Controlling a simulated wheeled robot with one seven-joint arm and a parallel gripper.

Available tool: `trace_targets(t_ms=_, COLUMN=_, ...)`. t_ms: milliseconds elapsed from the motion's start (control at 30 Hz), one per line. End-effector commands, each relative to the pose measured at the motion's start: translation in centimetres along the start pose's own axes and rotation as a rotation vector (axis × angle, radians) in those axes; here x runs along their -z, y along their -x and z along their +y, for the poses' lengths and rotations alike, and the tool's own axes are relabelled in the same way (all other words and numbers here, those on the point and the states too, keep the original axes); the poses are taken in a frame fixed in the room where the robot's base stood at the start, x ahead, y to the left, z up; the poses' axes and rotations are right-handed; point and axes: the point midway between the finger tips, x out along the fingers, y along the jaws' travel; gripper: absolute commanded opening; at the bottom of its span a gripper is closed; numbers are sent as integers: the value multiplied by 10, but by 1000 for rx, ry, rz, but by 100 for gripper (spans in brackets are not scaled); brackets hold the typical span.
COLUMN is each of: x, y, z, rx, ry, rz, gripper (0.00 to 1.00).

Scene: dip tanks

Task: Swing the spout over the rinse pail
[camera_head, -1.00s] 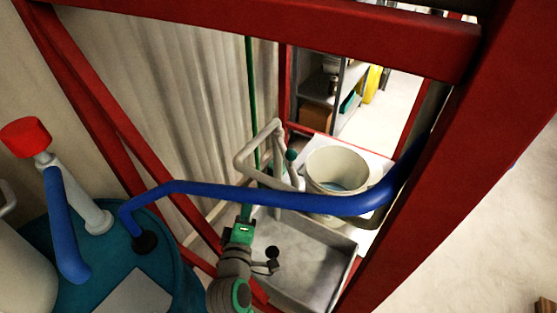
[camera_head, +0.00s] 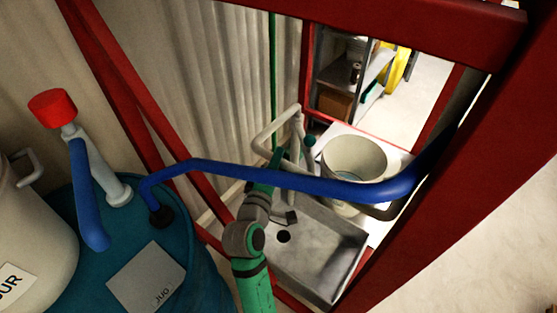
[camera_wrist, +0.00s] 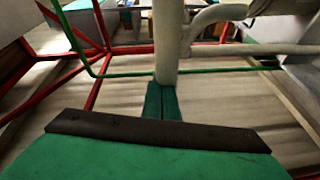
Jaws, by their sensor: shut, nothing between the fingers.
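The spout (camera_head: 276,128) is a bent white pipe above the grey sink (camera_head: 320,235) in the head view, left of the rinse pail (camera_head: 340,165). The pail is a cream bucket on a white surface behind the sink. A teal knob (camera_head: 308,142) shows beside the spout's pipe. My gripper (camera_head: 278,160) reaches up to the pipework, partly hidden by the blue hose. In the wrist view my gripper (camera_wrist: 162,88) has its teal fingers together and empty, at a thick upright white pipe (camera_wrist: 168,45). I cannot tell whether they touch it.
A blue hose (camera_head: 300,182) crosses above my arm, close to it. Red frame posts (camera_head: 455,165) stand to the right and left. A teal drum (camera_head: 195,260) with a red-capped pump (camera_head: 52,105) stands at the left. Shelves (camera_head: 335,70) show behind.

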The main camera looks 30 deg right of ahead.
Motion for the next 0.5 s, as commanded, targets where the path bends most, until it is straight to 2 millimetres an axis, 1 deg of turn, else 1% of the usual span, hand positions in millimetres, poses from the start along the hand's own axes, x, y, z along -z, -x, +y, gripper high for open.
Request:
trace_targets(t_ms=33, x=-1, y=-11, z=0, rx=0, ry=-1, rz=-3, gripper=0)
trace_targets(t_ms=100, x=-1, y=-24, z=0, rx=0, ry=-1, rz=-3, gripper=0)
trace_targets(t_ms=333, x=-1, y=-66, z=0, rx=1, ry=-1, rz=-2, gripper=0)
trace_targets(t_ms=367, x=-5, y=-68, z=0, rx=1, ry=-1, rz=-3, gripper=0)
trace_targets(t_ms=400, x=-13, y=-68, z=0, rx=1, ry=-2, rz=-4, gripper=0)
trace_targets(t_ms=500, x=-25, y=-71, z=-1, rx=1, ry=-1, rz=-3, gripper=0)
